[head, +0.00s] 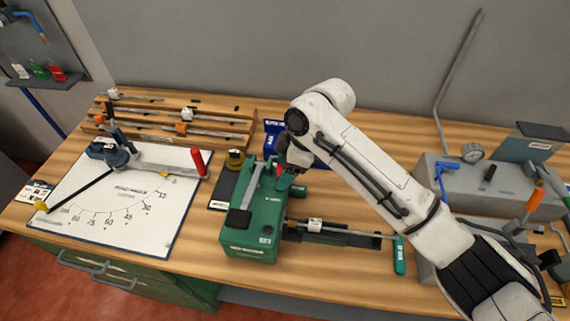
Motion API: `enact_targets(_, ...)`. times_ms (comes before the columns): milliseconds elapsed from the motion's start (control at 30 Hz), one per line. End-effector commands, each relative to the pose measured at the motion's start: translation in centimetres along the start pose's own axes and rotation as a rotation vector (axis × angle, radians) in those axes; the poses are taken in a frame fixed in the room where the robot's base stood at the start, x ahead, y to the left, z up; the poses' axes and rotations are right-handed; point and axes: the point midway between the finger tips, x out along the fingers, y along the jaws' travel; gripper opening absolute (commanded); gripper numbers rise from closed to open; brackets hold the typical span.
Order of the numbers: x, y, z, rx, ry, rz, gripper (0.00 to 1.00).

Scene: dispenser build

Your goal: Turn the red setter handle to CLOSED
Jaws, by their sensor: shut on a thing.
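A green device (262,222) stands on the bench near the middle of the head view. A small patch of the red setter handle (279,171) shows at its back right, between the dark jaws of my gripper (284,172). My gripper is shut on the handle, and the jaws and wrist hide most of it. A grey lever (250,184) lies along the device's top, to the left of the gripper. I cannot read any CLOSED marking or the handle's exact angle.
A white angle board (125,215) with a separate red-gripped arm (198,162) lies to the left. A rod with a teal end (399,255) reaches right from the device. Wooden racks (170,125) stand behind, and a grey gauge unit (485,185) stands right.

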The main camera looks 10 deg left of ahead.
Motion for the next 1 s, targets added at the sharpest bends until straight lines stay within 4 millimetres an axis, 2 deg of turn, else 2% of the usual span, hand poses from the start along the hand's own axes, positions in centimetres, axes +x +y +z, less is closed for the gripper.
enact_targets(200,0.0,-0.1,-0.3,0.116,0.003,0.05,0.35)
enact_targets(500,0.0,-0.1,-0.3,0.125,0.003,0.053,0.35)
enact_targets(533,0.0,-0.1,-0.3,0.125,0.003,0.053,0.69)
enact_targets(600,0.0,-0.1,-0.3,0.124,0.002,0.053,0.75)
enact_targets(867,0.0,-0.1,-0.2,0.123,0.002,0.052,0.77)
enact_targets(1000,-0.9,-0.1,-0.2,0.122,0.002,0.053,0.77)
